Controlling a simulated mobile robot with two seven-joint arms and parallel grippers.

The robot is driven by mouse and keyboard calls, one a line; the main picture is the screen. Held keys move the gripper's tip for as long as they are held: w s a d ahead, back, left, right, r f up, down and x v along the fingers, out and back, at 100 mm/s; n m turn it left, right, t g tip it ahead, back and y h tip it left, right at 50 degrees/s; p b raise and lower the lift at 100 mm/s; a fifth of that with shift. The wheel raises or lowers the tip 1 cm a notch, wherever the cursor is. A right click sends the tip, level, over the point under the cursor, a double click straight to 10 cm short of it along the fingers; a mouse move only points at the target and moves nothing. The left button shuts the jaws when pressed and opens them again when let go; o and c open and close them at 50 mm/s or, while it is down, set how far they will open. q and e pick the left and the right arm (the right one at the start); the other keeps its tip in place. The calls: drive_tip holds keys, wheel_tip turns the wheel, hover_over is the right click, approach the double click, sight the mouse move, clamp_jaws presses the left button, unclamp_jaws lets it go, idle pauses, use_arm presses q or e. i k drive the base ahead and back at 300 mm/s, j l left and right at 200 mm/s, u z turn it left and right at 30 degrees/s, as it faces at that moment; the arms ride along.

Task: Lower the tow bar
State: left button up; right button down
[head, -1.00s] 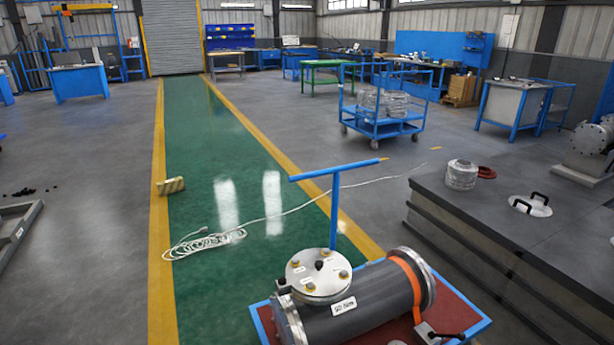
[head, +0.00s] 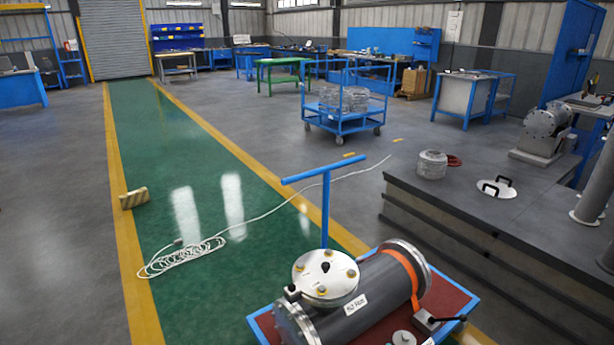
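The blue tow bar (head: 326,210) stands upright at the far end of the cart, with its T-shaped cross handle at the top. Its lower end is hidden behind the flanged shell. The grey flanged shell (head: 352,295) lies on the cart (head: 462,307), which has a red deck and blue rim. An orange strap (head: 405,275) goes over the shell near its right flange. A round bolted cover (head: 325,276) sits on top of the shell. Neither of my grippers shows in the head view.
A white cable (head: 190,255) lies coiled on the green lane and runs behind the tow bar. A small yellowish block (head: 133,198) sits at the lane's left edge. A dark raised platform (head: 470,215) stands at right. A blue trolley (head: 345,118) is farther back. The lane beyond is mostly clear.

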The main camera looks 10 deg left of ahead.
sight(325, 170)
drive_tip(key=i+j+z, duration=0.1)
drive_tip(key=j+z, duration=0.2)
drive_tip(key=j, duration=0.55)
drive_tip(key=j+z, duration=0.35)
drive_tip(key=j, duration=0.5)
drive_tip(key=i+j+z, duration=0.1)
drive_tip(key=j+z, duration=0.2)
drive_tip(key=j, duration=0.6)
drive_tip(key=j+z, duration=0.25)
drive_tip(key=j, duration=0.6)
drive_tip(key=i+j+z, duration=0.15)
drive_tip(key=j, duration=0.3)
drive_tip(key=j+z, duration=0.15)
drive_tip(key=j, duration=0.25)
